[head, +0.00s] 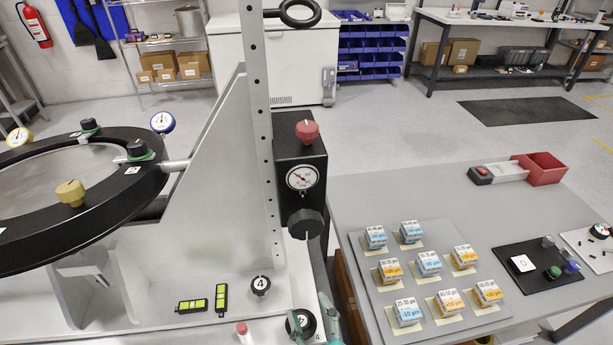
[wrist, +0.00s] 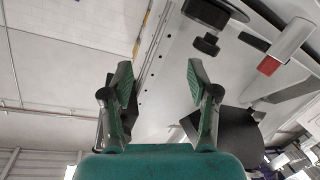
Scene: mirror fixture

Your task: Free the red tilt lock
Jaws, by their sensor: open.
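A red knob (head: 307,131) tops the black gauge box on the upright. I cannot tell for certain which is the tilt lock. My gripper (wrist: 158,78) is open, its fingers apart with nothing held. Teal parts of mine show at the head view's bottom edge.
The black mirror ring (head: 152,190) with several knobs is at left. A perforated upright (head: 262,130) and black gauge box (head: 300,180) stand centrally. The grey table (head: 400,190) at right holds labelled blocks.

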